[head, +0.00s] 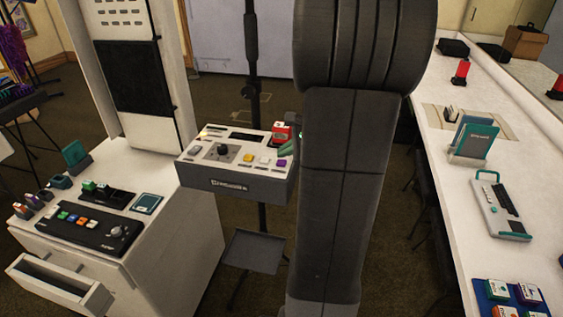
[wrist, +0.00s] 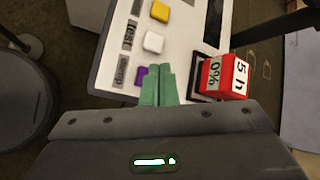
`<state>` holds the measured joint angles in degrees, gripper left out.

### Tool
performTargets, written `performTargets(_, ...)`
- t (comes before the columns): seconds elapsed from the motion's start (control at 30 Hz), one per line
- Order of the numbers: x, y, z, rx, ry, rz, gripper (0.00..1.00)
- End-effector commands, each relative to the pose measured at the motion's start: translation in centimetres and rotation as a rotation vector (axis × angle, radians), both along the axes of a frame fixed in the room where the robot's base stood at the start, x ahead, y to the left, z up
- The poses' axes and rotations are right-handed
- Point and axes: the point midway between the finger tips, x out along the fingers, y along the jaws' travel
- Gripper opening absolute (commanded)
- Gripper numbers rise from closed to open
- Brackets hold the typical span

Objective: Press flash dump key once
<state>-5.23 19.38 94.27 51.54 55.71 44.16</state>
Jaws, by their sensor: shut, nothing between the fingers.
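The grey-and-white control box (head: 235,185) stands on a pole in the middle of the head view. Its purple key (wrist: 140,74) sits beside a label that seems to read "dump". A white key (wrist: 153,42), beside "test", and a yellow key (wrist: 159,11) follow in the same row. My gripper (wrist: 159,70) has green fingers, shut together and empty. The fingertips are at the purple key and partly cover it in the wrist view. I cannot tell whether they touch it. In the head view my gripper (head: 289,146) is mostly hidden behind my arm.
A red block (wrist: 223,76) with white labelled faces stands in a dark holder close right of my fingers. A white cabinet (head: 180,235) with a black console (head: 80,228) and an open drawer (head: 60,285) is at left. A long white counter (head: 455,190) runs along the right.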

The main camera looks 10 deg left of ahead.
Motion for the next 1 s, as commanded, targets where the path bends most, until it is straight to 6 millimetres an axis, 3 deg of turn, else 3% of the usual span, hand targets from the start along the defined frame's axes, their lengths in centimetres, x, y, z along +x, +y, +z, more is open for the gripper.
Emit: performTargets(1.0,-0.01,-0.01,-0.86,0.0,0.001,-0.001,0.0)
